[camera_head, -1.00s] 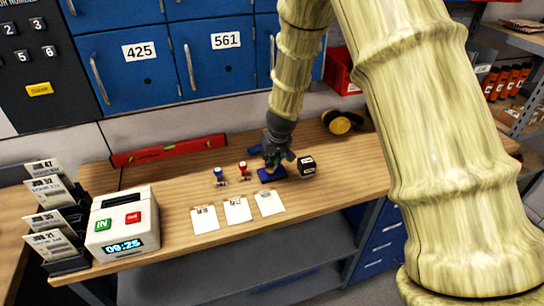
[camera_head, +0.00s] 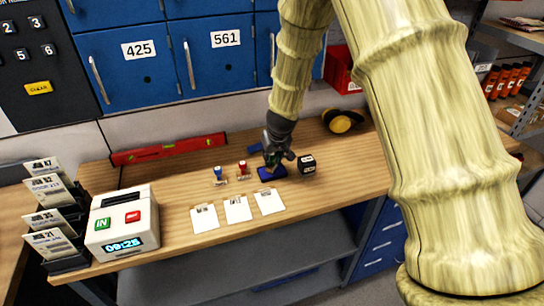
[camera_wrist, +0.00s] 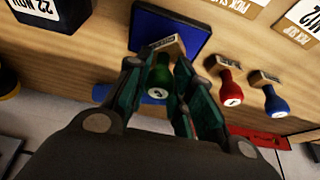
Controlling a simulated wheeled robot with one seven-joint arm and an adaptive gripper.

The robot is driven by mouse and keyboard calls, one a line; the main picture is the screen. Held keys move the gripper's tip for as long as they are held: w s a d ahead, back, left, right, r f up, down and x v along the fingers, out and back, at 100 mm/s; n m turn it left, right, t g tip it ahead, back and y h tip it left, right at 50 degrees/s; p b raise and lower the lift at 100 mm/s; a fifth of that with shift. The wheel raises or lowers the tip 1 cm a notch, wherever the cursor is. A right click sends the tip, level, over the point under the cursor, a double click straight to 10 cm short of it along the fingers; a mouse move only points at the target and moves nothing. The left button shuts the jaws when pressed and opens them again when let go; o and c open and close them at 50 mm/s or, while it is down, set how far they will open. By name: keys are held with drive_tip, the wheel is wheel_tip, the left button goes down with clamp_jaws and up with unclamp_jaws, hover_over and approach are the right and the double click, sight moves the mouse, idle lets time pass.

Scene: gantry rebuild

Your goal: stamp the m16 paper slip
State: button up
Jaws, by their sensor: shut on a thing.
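My gripper (camera_wrist: 165,85) is shut on a stamp with a green handle (camera_wrist: 159,78) and a pale wooden block (camera_wrist: 164,47). In the wrist view the block is at the edge of the blue ink pad (camera_wrist: 165,20); I cannot tell whether it touches. In the head view my gripper (camera_head: 273,163) is over the pad (camera_head: 265,177). Three white paper slips lie in front: left (camera_head: 204,220), middle (camera_head: 237,210) and right (camera_head: 269,203). Their small print is unclear in the head view, so I cannot tell which is M16. Two slips are partly cut off in the wrist view.
A blue stamp (camera_head: 219,173) and a red stamp (camera_head: 243,168) stand left of the pad. A black-and-white labelled cube (camera_head: 307,164) is close on its right. A time clock (camera_head: 122,222) and card rack (camera_head: 70,262) are far left. A red level (camera_head: 168,149) lies behind.

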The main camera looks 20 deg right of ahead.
drive_tip(key=shift+s+f, duration=0.1)
drive_tip(key=shift+f, duration=0.3)
idle(1.4)
drive_tip(key=shift+r+p, duration=2.5)
drive_tip(key=shift+r, duration=1.05)
